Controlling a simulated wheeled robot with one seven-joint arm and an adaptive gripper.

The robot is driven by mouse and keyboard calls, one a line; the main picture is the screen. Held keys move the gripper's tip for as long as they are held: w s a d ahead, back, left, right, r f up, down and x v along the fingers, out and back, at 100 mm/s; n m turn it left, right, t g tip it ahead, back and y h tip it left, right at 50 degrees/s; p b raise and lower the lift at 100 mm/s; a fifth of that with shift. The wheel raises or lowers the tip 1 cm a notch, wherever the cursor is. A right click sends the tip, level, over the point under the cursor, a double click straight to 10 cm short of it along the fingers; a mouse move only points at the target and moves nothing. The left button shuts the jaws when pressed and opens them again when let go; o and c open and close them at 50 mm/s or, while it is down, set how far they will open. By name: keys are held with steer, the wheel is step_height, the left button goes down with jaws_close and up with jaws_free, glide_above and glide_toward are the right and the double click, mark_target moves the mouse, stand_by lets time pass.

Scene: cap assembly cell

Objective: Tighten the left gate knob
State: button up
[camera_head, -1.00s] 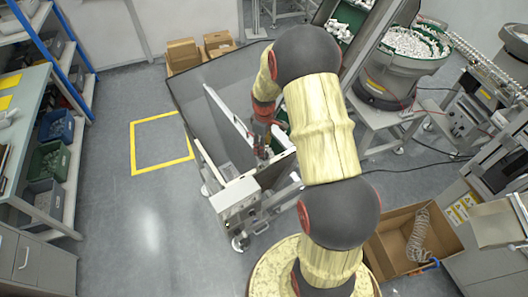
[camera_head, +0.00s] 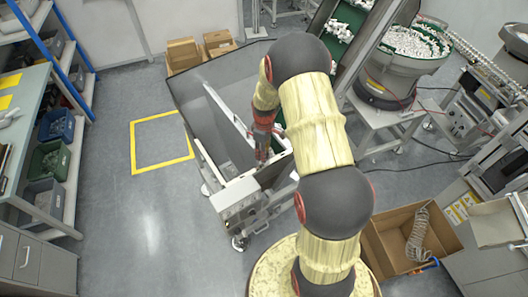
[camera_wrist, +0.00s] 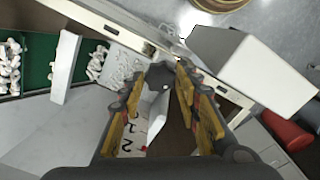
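My gripper (camera_head: 262,156) reaches down into the grey hopper bin (camera_head: 186,90), near its front end and beside the long white gate panel (camera_head: 228,110). In the wrist view my gripper (camera_wrist: 160,80) has its two yellow-padded fingers spread apart. A small dark rounded part (camera_wrist: 159,74) shows between the fingertips; I cannot tell whether it is the left gate knob or whether the fingers touch it. No knob is clearly visible in the head view.
A white box (camera_head: 236,194) is on the bin's front end; it shows large in the wrist view (camera_wrist: 252,70). A feeder bowl (camera_head: 385,87) stands right and an open carton (camera_head: 388,244) lower right.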

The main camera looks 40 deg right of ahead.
steer(key=c, duration=0.6)
steer(key=shift+c, duration=0.3)
steer(key=shift+m, duration=0.3)
steer(key=m+b, duration=0.1)
steer(key=m, duration=0.2)
steer(key=shift+b, duration=0.35)
steer(key=shift+m+b, duration=0.55)
steer(key=shift+m, duration=1.45)
steer(key=o, duration=1.2)
steer(key=shift+c, duration=0.2)
